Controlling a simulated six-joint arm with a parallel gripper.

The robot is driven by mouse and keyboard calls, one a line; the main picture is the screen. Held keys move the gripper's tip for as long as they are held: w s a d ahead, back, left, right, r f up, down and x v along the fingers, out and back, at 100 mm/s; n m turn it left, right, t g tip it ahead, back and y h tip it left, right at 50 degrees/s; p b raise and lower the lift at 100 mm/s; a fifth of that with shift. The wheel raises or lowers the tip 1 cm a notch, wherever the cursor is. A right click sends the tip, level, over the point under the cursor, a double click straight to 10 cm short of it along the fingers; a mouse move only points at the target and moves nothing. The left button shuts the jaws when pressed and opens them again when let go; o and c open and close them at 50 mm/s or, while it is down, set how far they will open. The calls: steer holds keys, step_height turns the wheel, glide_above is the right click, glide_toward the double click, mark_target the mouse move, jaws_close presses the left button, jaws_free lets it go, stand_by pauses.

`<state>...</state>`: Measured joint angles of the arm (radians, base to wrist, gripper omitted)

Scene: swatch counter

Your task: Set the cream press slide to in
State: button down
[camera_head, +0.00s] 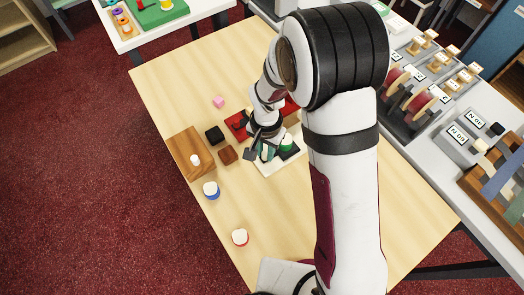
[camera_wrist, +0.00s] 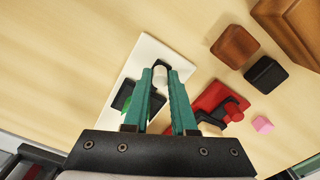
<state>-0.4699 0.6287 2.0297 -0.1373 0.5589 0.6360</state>
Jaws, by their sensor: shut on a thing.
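The cream press slide has a pale flat base (camera_wrist: 150,50) with a dark recess, partly covered by my fingers in the wrist view. Its base also shows in the head view (camera_head: 265,168), under my gripper. A pale, round-topped knob (camera_wrist: 160,76) stands between my teal fingertips in the wrist view. My gripper (camera_wrist: 163,80) is shut on this knob. In the head view my gripper (camera_head: 264,152) is low over the base, and the arm hides part of it. A green part (camera_wrist: 127,104) shows beside the left finger. The slide's exact position along its track is hidden.
A red press (camera_wrist: 212,98) is close to the right finger. A brown block (camera_head: 228,155), a black block (camera_head: 214,134), a pink cube (camera_head: 218,102) and a wooden box (camera_head: 186,150) stand nearby. White-topped pieces, blue-based (camera_head: 211,190) and red-based (camera_head: 240,237), stand near the front edge.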

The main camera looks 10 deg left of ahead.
steer(key=shift+w+d, duration=1.1)
steer(key=shift+w, duration=0.05)
steer(key=c, duration=0.7)
jaws_free()
